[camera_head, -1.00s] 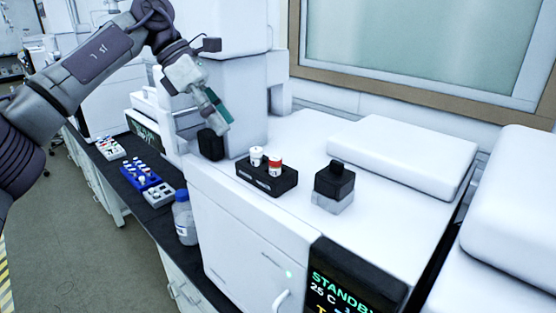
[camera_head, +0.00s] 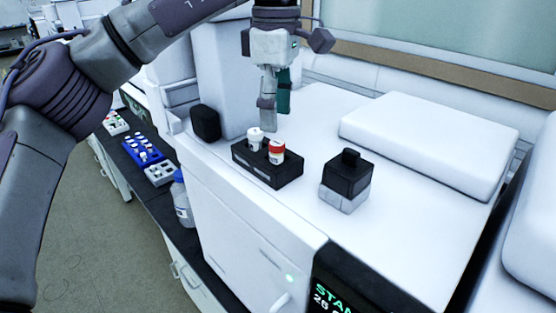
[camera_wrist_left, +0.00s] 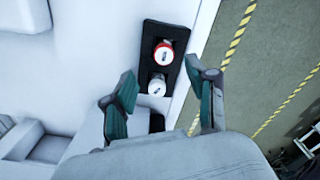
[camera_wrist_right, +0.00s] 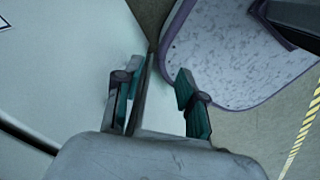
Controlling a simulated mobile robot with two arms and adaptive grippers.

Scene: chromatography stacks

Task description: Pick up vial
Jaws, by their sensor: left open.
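Two vials stand upright in a black rack (camera_head: 262,173) on the white instrument top. One has a white cap (camera_head: 255,134); the other has a red cap (camera_head: 277,147). My left gripper (camera_head: 275,118) hangs pointing down above and just behind the rack, empty. In the left wrist view, the red-capped vial (camera_wrist_left: 163,54) and white-capped vial (camera_wrist_left: 157,85) appear beyond the open left fingers (camera_wrist_left: 165,82), with the white cap nearer the gripper. My right gripper (camera_wrist_right: 160,75) shows only in its own wrist view, with fingers apart and nothing between them.
A black-topped block (camera_head: 347,175) stands right of the rack. A raised white cover (camera_head: 430,140) lies behind it. A blue rack (camera_head: 143,150) and a bottle (camera_head: 181,200) are on the lower bench at left. The instrument top right of the block is clear.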

